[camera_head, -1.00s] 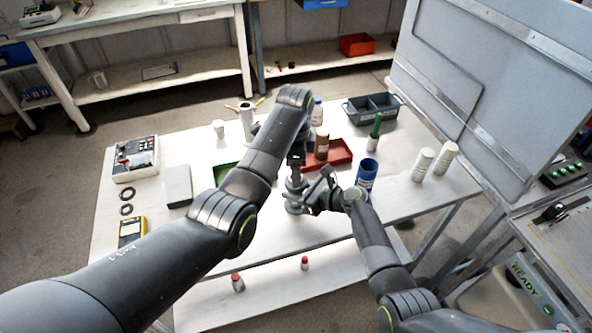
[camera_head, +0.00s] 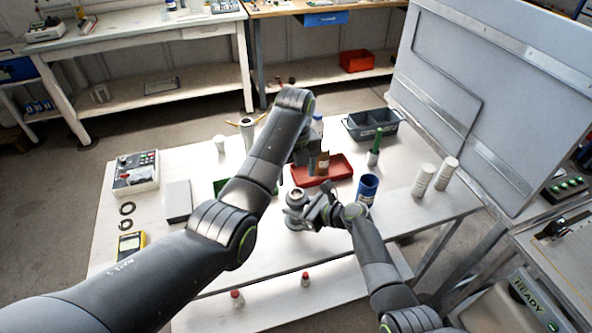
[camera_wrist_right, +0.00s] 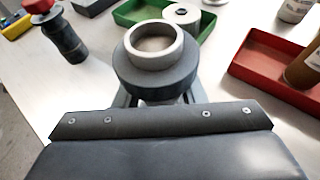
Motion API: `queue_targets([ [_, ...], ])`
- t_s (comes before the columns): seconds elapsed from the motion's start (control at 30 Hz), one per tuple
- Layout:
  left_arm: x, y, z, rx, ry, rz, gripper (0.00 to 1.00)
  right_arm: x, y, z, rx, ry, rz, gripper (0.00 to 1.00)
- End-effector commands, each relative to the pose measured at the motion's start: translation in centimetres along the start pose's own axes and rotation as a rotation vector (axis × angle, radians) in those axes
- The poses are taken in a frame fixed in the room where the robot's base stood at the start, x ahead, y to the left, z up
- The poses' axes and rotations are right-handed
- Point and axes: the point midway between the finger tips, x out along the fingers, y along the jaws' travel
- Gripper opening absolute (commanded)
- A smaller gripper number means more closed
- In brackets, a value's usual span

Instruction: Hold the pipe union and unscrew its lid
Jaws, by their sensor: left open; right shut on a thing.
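The pipe union (camera_head: 296,197) stands upright on the white table in the head view. In the right wrist view the union (camera_wrist_right: 153,65) shows a pale, open-topped ring above a wider dark grey collar. My right gripper (camera_head: 308,213) is shut on it from the right; its fingertips are mostly hidden under the collar in the wrist view. My left gripper (camera_head: 301,155) is open, above and behind the union and apart from it, near a brown bottle (camera_head: 322,163). I cannot identify a separate lid with certainty.
A red tray (camera_head: 340,168) lies behind the union. A green tray (camera_wrist_right: 125,13) with a white round piece (camera_wrist_right: 182,15) in it is partly hidden by my left arm. A blue cup (camera_head: 367,188) is at right.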

Motion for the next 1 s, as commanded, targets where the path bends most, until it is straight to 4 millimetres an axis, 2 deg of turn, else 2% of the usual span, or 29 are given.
queue_targets([
  [0.13, 0.0, 0.0, 0.0, 0.062, 0.000, 0.000, 0.64, 0.0, 0.0, 0.1, -0.001, -0.002, 0.000, 0.00],
  [0.23, 0.7, 0.0, 0.0, 0.073, 0.001, 0.001, 0.64, 0.0, 0.0, 0.1, -0.001, -0.002, 0.000, 0.00],
  [0.5, 4.8, 0.0, -0.1, 0.072, 0.004, 0.001, 0.64, 0.0, 0.0, 0.1, -0.001, -0.002, 0.000, 0.00],
  [0.7, 7.1, 0.0, 0.0, 0.071, 0.001, 0.000, 0.64, 0.0, 0.0, 0.1, -0.001, -0.002, 0.000, 0.00],
  [1.0, 7.8, 0.0, 0.0, 0.071, -0.001, -0.001, 0.64, 0.0, 0.0, 0.1, -0.001, -0.002, 0.000, 0.00],
])
